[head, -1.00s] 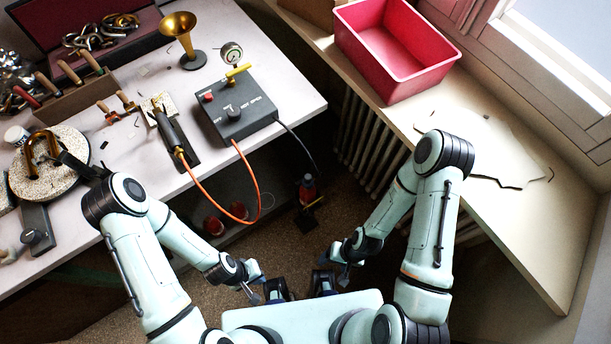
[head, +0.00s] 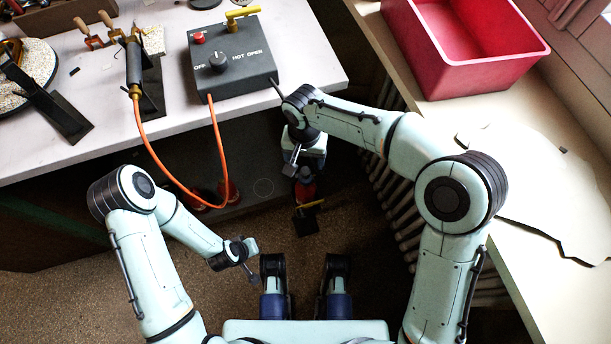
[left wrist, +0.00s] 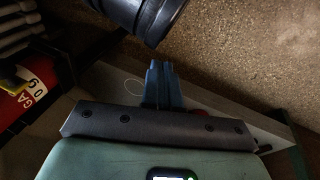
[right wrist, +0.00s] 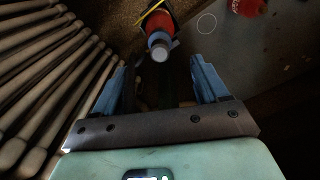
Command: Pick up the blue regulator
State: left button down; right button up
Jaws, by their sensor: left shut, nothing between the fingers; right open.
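The blue regulator (right wrist: 158,39) shows in the right wrist view as a blue collar with a pale round end, on top of a red bottle (right wrist: 157,21). In the head view the red bottle (head: 305,193) stands low between bench and radiator; my right wrist mostly hides the regulator there. My right gripper (right wrist: 158,65) is open and empty, its blue fingers either side of the regulator's line in the picture. I cannot tell the remaining gap, and no contact shows. My left gripper (left wrist: 160,66) is shut and empty, away to the left in the head view.
A ribbed radiator (right wrist: 45,85) is close at the left in the right wrist view. An orange hose (head: 150,160) hangs from the bench (head: 320,70). Red items (head: 229,191) stand beneath it. A grey control box (head: 233,60) and a red bin (head: 460,75) are above.

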aim_at(305, 170)
notch_tip(305, 170, down, 5)
jog(key=shift+r+b, duration=0.1)
jog(key=shift+b, duration=0.35)
notch_tip(305, 170, down, 5)
jog(key=shift+f+b, duration=0.1)
jog(key=shift+b, duration=0.85)
pick_arm(q)
jog(key=shift+g, duration=0.4)
jog(key=f, duration=0.1)
jog(key=s+a+f, duration=0.1)
jog(key=f, duration=0.1)
jog(key=s+f, duration=0.1)
jog(key=shift+s+a+f, duration=0.2)
jog(key=shift+a+f, duration=0.05)
jog(key=shift+f, duration=0.15)
pick_arm(e)
grip_shut()
